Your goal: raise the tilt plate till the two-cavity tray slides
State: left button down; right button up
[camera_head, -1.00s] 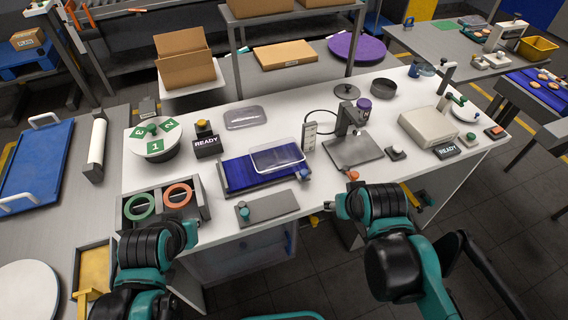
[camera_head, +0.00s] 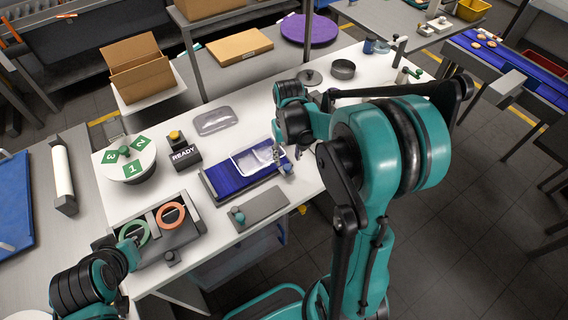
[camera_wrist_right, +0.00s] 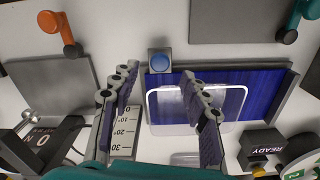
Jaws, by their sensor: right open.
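The tilt plate (camera_head: 225,181) is a blue surface in a dark frame on the white table. It appears to lie flat. The clear two-cavity tray (camera_head: 247,163) rests on its right part; the tray also shows in the right wrist view (camera_wrist_right: 222,97). A blue round knob (camera_wrist_right: 160,62) sits at the plate's corner. My right gripper (camera_head: 282,160) is open at the plate's right end. In the right wrist view its fingers (camera_wrist_right: 158,92) are spread over the tray's end and the angle scale (camera_wrist_right: 123,130). My left gripper (camera_head: 118,242) is near the green ring; its jaws are unclear.
A grey panel with a teal knob (camera_head: 260,206) lies in front of the plate. A numbered turntable (camera_head: 128,158) and a box of rings (camera_head: 176,237) are left. My right arm covers the table's right side.

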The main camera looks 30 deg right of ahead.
aim_at(287, 166)
notch_tip(287, 166, down, 5)
jog(key=shift+w+b, duration=0.1)
jog(key=shift+b, duration=0.4)
